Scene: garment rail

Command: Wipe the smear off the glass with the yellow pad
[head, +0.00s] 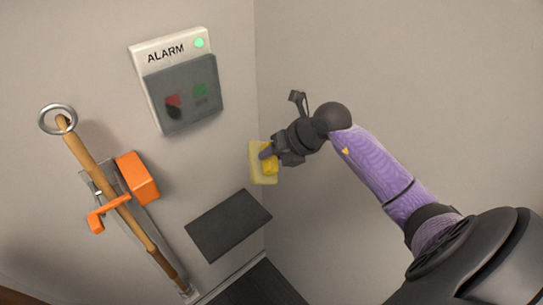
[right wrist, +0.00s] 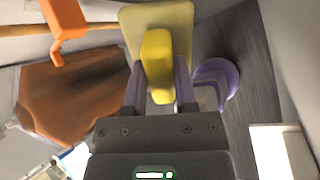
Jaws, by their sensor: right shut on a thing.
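The yellow pad (head: 257,174) has a pale flat face and a brighter yellow grip block. My right gripper (head: 270,156) is shut on that block and holds the pad near the wall corner, right of and below the alarm box. In the right wrist view the pad (right wrist: 183,22) is beyond the fingers, with the block (right wrist: 157,62) between them. The dark, see-through glass cover (head: 183,92) is on the alarm box, with blurred red and green shapes behind it. I cannot make out a distinct smear on it. The pad is apart from the glass. My left gripper is out of view.
The white alarm box (head: 165,50) has a lit green lamp. A wooden pole (head: 135,229) with a metal ring and an orange holder (head: 137,178) is on the wall at left. A dark flat panel (head: 228,225) is below the pad. The right wall is bare.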

